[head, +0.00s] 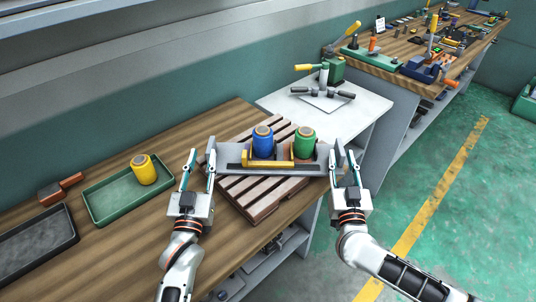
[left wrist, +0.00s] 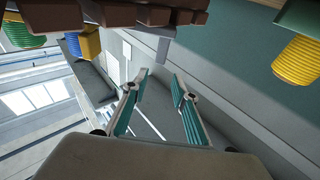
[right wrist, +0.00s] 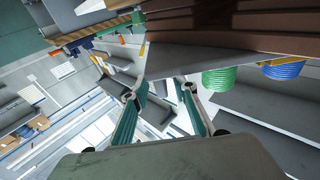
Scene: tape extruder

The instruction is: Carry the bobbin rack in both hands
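The grey bobbin rack (head: 232,184) lies over a slatted wooden pallet (head: 262,210) on the bench. It carries a blue bobbin (head: 263,144) and a green bobbin (head: 305,145), with a yellow bar (head: 267,162) at its front. My left gripper (head: 201,157) is at the rack's left end, fingers apart. My right gripper (head: 344,160) is at its right end, fingers apart. Both wrist views show a gap between the fingers, left (left wrist: 162,78) and right (right wrist: 162,88). I cannot tell whether either gripper touches the rack.
A green tray (head: 105,209) with a yellow bobbin (head: 143,170) stands left on the bench, beside a dark tray (head: 38,240). A white table (head: 365,106) with a green clamp device (head: 331,71) stands behind. Green floor (head: 470,200) is open to the right.

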